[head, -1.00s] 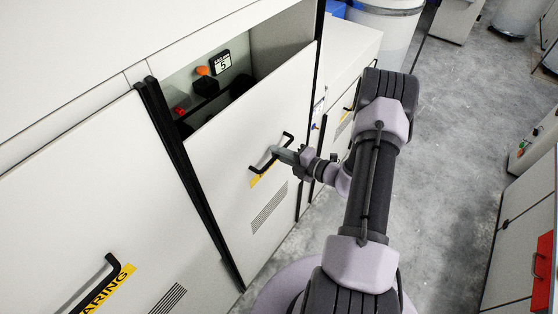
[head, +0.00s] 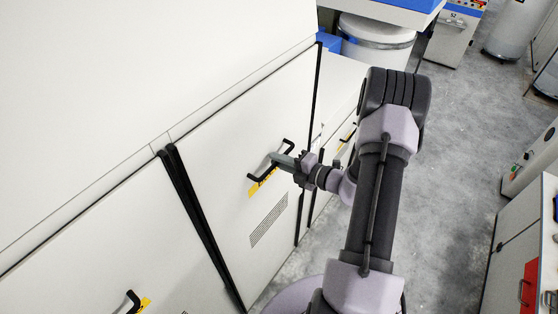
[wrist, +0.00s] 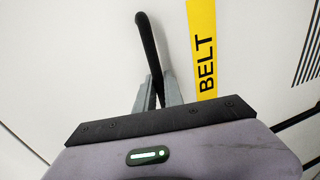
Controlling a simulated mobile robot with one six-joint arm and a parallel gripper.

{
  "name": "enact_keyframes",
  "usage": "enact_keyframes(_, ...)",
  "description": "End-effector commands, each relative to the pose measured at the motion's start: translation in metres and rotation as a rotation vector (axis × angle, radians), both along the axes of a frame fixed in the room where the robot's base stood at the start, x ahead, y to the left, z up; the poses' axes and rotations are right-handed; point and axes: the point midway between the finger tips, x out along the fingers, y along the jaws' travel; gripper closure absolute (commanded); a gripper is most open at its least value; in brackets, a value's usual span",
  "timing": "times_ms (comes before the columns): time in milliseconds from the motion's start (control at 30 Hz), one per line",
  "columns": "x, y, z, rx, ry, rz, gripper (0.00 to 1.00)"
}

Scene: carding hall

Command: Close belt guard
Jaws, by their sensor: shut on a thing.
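The belt guard (head: 225,135) is a large white panel door in the machine's side, with a black bar handle, a yellow label and a vent grille. In the head view its top edge lies along the machine body and no opening shows behind it. My gripper (head: 276,160) is at the middle of the guard's handle (head: 286,147). In the wrist view the two grey fingers (wrist: 157,95) are shut around the black handle (wrist: 149,45), beside the yellow label reading BELT (wrist: 204,60).
A neighbouring white panel (head: 95,235) with its own black handle (head: 130,302) is at the lower left. A white drum (head: 375,45) stands beyond the machine. Grey floor (head: 455,130) is open to the right, with a cabinet (head: 520,250) at the right edge.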

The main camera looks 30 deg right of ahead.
Motion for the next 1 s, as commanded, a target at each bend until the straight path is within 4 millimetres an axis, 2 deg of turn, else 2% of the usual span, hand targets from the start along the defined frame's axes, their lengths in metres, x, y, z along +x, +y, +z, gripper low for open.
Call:
enact_keyframes(33,0.003,-0.003,0.006,0.000,-0.013,-0.006,1.00)
enact_keyframes(167,0.003,-0.003,0.007,-0.001,-0.014,-0.007,1.00)
enact_keyframes(200,0.003,-0.003,0.007,-0.002,-0.014,-0.007,0.85)
enact_keyframes(300,0.003,-0.003,0.007,-0.001,-0.013,-0.006,0.66)
enact_keyframes(667,-0.002,-0.004,0.005,-0.001,-0.009,-0.005,0.66)
enact_keyframes(833,-0.030,-0.015,0.010,0.000,-0.009,-0.010,0.66)
enact_keyframes(1000,-0.079,-0.034,0.020,-0.002,-0.009,-0.011,0.66)
